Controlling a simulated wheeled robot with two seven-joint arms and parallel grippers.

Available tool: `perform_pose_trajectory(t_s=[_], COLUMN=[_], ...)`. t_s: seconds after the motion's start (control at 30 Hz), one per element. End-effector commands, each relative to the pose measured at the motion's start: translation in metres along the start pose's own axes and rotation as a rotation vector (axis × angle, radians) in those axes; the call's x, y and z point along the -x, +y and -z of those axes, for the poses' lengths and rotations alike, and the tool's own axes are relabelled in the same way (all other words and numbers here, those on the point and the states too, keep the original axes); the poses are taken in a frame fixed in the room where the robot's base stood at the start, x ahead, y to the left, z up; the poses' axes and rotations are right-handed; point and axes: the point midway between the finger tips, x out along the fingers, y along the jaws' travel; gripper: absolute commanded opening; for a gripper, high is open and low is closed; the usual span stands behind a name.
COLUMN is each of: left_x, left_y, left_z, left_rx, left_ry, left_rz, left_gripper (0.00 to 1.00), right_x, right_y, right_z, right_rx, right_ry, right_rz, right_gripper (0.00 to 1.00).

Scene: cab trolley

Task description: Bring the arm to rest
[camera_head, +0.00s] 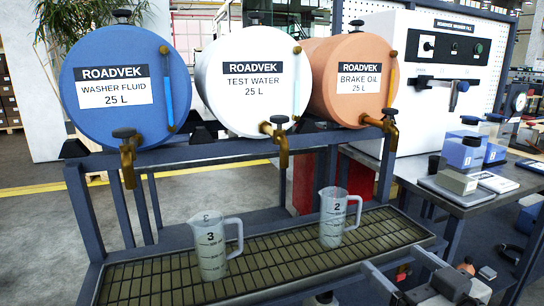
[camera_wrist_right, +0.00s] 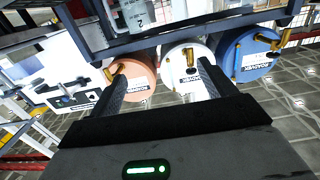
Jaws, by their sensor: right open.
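My right gripper (camera_head: 388,258) is at the lower right of the head view, open, in front of the rack's right end. Its two dark fingers stand apart with nothing between them in the wrist view (camera_wrist_right: 162,68), where the scene appears upside down. My left gripper is not in view. Clear measuring jug 3 (camera_head: 210,252) stands upright on the drip grate (camera_head: 275,248), left of centre. Jug 2 (camera_head: 332,218) stands upright farther right on the grate, apart from my gripper. I cannot tell how much liquid either jug holds.
Blue washer fluid (camera_head: 110,115), white test water (camera_head: 235,105) and orange brake oil (camera_head: 360,105) drums lie on the rack (camera_head: 75,200), with brass taps over the grate. A grey side table (camera_head: 455,205) at right carries blue containers (camera_head: 463,152) and a scale. A white machine (camera_head: 435,75) stands behind.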

Motion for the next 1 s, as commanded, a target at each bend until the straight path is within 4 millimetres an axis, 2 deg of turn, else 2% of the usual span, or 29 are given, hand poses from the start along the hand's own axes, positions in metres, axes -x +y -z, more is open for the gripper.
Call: perform_pose_trajectory(t_s=[0.17,0.37,0.47,0.6,0.7,0.83,1.0], left_x=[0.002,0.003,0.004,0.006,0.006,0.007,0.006], left_y=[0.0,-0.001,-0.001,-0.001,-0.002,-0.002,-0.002], left_z=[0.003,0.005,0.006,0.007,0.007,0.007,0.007], left_rx=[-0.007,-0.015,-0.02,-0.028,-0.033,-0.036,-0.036], left_ry=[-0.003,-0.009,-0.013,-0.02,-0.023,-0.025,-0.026], left_rz=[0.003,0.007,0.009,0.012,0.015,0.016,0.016], left_gripper=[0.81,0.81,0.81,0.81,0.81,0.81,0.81], right_x=[0.004,0.017,0.031,0.06,0.08,0.093,0.095], right_y=[-0.004,-0.019,-0.033,-0.062,-0.081,-0.095,-0.097], right_z=[-0.046,-0.109,-0.147,-0.203,-0.232,-0.249,-0.252], right_rx=[-0.031,-0.064,-0.082,-0.107,-0.115,-0.119,-0.117], right_ry=[-0.087,-0.21,-0.289,-0.414,-0.486,-0.529,-0.534], right_rz=[-0.024,-0.048,-0.058,-0.067,-0.067,-0.065,-0.064], right_gripper=[0.82,0.82,0.82,0.82,0.82,0.82,0.82])
